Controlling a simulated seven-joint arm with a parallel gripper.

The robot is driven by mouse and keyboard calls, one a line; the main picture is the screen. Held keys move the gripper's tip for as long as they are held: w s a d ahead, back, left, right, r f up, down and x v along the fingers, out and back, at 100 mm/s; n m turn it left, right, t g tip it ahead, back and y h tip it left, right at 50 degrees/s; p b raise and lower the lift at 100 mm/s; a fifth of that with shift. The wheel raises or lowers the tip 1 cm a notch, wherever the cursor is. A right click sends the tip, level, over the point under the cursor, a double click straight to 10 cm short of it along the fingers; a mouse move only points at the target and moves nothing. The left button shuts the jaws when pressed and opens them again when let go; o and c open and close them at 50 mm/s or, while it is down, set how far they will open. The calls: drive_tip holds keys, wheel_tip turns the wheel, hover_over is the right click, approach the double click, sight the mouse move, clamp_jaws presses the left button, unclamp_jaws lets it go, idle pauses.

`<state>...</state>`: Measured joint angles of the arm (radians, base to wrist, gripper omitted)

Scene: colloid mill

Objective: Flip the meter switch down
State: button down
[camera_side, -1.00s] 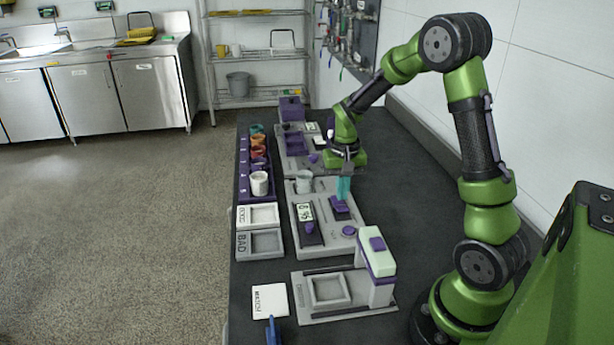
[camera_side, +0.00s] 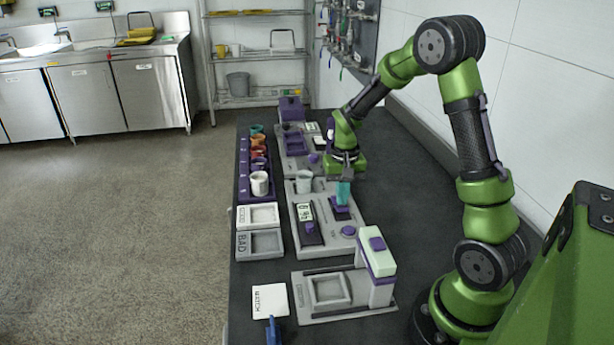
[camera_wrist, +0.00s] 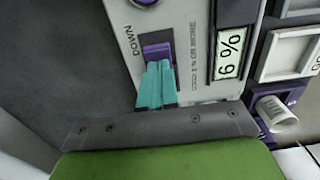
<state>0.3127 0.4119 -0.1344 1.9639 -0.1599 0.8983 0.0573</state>
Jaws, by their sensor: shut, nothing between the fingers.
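The meter (camera_side: 318,222) is a grey unit with a percent display (camera_side: 304,212) on the black bench. The display also shows in the wrist view (camera_wrist: 229,53). Its purple switch (camera_side: 342,214) sits at the right of the meter's face; in the wrist view the switch (camera_wrist: 156,49) lies beside the printed word DOWN. My gripper (camera_side: 343,203) has teal fingers, shut and empty, pointing down at the switch. In the wrist view the fingertips (camera_wrist: 158,66) reach the switch's near edge and hide part of it. I cannot tell whether they touch it.
A clear beaker (camera_side: 304,182) stands on the meter's far end. A purple rack (camera_side: 243,178) of cups and two trays (camera_side: 258,243) lie to the left. A press-like grey unit (camera_side: 345,290) stands nearer the camera. The bench right of the meter is clear.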

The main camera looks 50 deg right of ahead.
drive_tip(key=shift+f, duration=0.7)
idle(0.3)
drive_tip(key=shift+r, duration=3.5)
drive_tip(key=shift+f, duration=0.1)
drive_tip(key=s+a+r+n+t, duration=0.1)
drive_tip(key=s+a+r+t, duration=0.1)
drive_tip(key=a, duration=0.4)
drive_tip(key=s+a+r+n+t+y, duration=0.1)
drive_tip(key=s+a+r+n+t, duration=0.1)
drive_tip(key=s+a+r, duration=0.3)
drive_tip(key=s+a+r+n+t+y, duration=0.1)
drive_tip(key=s+a+r+n+t, duration=0.1)
drive_tip(key=a+r, duration=0.4)
drive_tip(key=shift+s+a+r+t, duration=0.25)
drive_tip(key=shift+s+a+t, duration=0.35)
drive_tip(key=shift+s+a, duration=0.6)
